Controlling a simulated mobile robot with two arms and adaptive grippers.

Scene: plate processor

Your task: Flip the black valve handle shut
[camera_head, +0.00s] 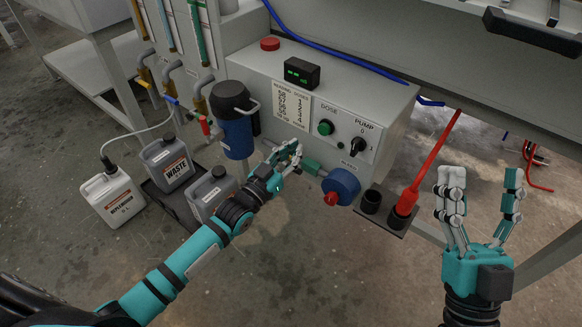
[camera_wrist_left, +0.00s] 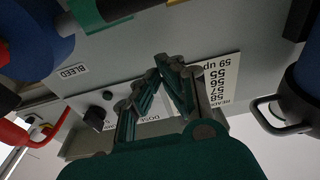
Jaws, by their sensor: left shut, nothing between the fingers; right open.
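My left gripper (camera_head: 290,151) is shut and empty in front of the grey panel, just left of a green valve body (camera_head: 310,166). In the left wrist view its fingertips (camera_wrist_left: 164,66) meet in front of the panel. The green body shows at that view's top edge (camera_wrist_left: 92,18), with a dark piece (camera_wrist_left: 122,5) beside it, cut off by the frame. I cannot tell whether this dark piece is the black valve handle; my gripper hides part of that area in the head view. My right gripper (camera_head: 482,196) is open and empty at the right.
A blue filter housing (camera_head: 237,138) with a grey bail stands left of my left gripper. A blue round part with a red knob (camera_head: 331,198) sits right of the green body. The panel has a black PUMP knob (camera_head: 359,147). Jugs including WASTE (camera_head: 165,158) stand lower left.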

